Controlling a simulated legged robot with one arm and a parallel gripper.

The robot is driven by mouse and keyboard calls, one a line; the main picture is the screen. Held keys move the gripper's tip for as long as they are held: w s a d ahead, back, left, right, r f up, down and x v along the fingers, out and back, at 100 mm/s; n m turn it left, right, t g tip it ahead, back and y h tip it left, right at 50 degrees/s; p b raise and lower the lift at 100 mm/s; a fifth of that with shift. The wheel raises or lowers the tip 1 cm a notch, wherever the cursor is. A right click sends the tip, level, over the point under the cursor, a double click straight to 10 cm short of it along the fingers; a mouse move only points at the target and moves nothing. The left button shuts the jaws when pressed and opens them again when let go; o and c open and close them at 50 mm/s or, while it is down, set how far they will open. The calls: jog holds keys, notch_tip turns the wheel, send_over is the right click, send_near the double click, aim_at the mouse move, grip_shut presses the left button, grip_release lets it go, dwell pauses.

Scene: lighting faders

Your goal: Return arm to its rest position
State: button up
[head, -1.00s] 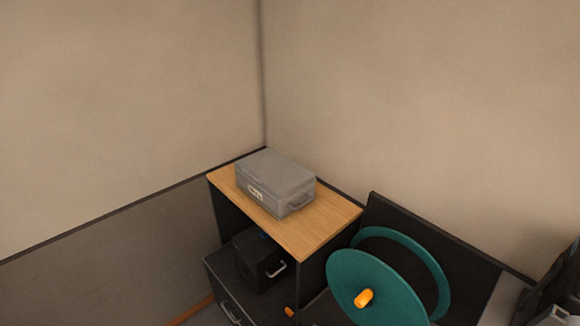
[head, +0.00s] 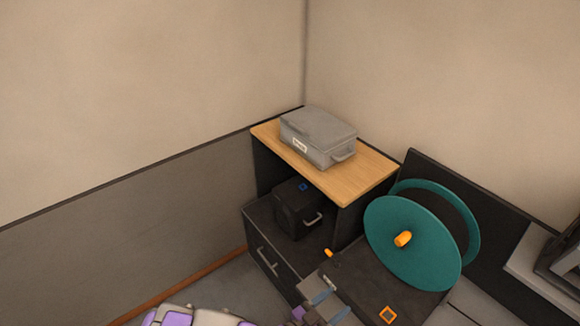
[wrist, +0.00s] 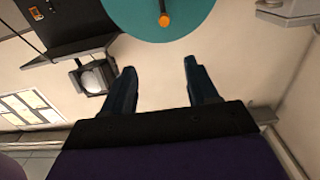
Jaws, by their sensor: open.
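My gripper (wrist: 158,75) is open and empty in the wrist view, its two dark fingers spread apart. Beyond the fingertips is a pale wall, with the edge of a teal disc (wrist: 150,25) above them. In the head view, parts of my arm, white and purple, show at the bottom edge. Grey finger-like parts at the lower middle seem to be my gripper (head: 328,302), in front of the dark desk unit; their contact with it cannot be told.
The teal reel (head: 405,255) with an orange knob (head: 403,239) stands at right. A grey box (head: 318,138) sits on a wooden-topped shelf (head: 265,131); a black box (head: 297,208) sits below. A lamp (wrist: 91,79) shows at left in the wrist view. Floor at left looks clear.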

jog(key=s+d+r+m+g+y+b, duration=0.1)
jog(key=s+d+r+m+g+b, duration=0.3)
jog(key=m, duration=0.7)
jog(key=s+d+m+g+y+b, duration=0.1)
jog(key=s+m+g+b, duration=0.1)
jog(key=m+g, duration=0.65)
jog(key=s+d+r+m+g+b, duration=0.2)
jog(key=d+m, duration=0.1)
jog(key=m, duration=1.1)
jog(key=s+a+m+t+y+b, duration=0.1)
jog(key=s+m+y+b, duration=0.3)
jog(key=m, duration=1)
jog(key=s+a+r+m+t+y+b, duration=0.1)
jog(key=s+a+m+y+b, duration=0.3)
jog(key=m+y, duration=0.4)
jog(key=s+m+b, duration=0.1)
jog(key=s+m, duration=0.1)
jog(key=m, duration=0.4)
jog(key=shift+s+a+r, duration=0.2)
jog(key=shift+s+a, duration=0.15)
jog(key=shift+d, duration=0.1)
